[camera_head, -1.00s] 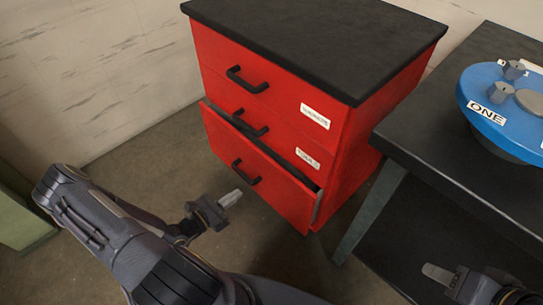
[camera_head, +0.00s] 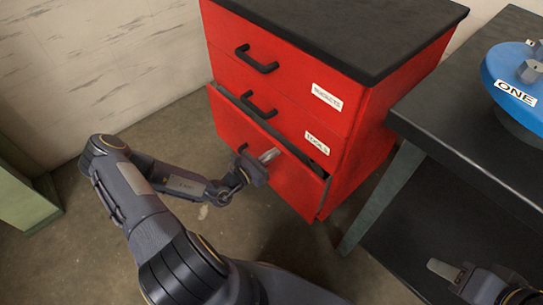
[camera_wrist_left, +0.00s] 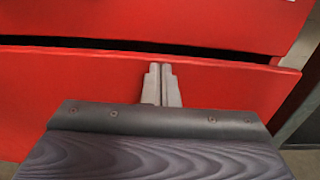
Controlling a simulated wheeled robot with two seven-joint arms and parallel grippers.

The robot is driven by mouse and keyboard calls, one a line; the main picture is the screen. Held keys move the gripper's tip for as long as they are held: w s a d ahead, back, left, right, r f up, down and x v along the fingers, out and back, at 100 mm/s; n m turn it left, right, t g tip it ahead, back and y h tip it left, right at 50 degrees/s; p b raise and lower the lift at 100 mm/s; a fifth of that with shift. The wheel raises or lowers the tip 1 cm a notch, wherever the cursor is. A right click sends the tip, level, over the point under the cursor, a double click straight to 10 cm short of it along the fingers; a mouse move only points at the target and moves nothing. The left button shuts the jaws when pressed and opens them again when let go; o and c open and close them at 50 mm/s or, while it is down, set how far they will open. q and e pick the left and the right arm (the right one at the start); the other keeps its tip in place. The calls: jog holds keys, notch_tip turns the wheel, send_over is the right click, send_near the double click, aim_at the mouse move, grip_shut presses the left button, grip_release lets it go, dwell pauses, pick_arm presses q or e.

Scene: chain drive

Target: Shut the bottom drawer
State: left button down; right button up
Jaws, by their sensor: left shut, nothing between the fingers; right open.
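The red cabinet (camera_head: 285,85) has a black top and three drawers with black handles. Its bottom drawer (camera_head: 292,182) stands slightly open, with a dark gap along its top edge. It also shows in the left wrist view (camera_wrist_left: 240,82). My left gripper (camera_head: 272,155) is shut and empty, in front of the bottom drawer's face, and hides most of that drawer's handle. In the left wrist view its closed fingertips (camera_wrist_left: 161,68) are at the drawer front just below the top edge; contact is hard to tell. My right gripper (camera_head: 436,268) is at the lower right, away from the cabinet.
A green piece (camera_head: 22,195) stands at far left. Floor before the cabinet is clear.

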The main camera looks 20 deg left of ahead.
aim_at(282, 146)
pick_arm(q)
jog(key=shift+w, duration=0.1)
jog(key=p+x, duration=0.1)
jog(key=x, duration=0.3)
jog(key=shift+w+d+r+p, duration=0.1)
jog(key=shift+w+d+p, duration=0.1)
jog(key=shift+p, duration=0.15)
jog(key=shift+w+r, duration=0.1)
jog(key=shift+a, duration=0.1)
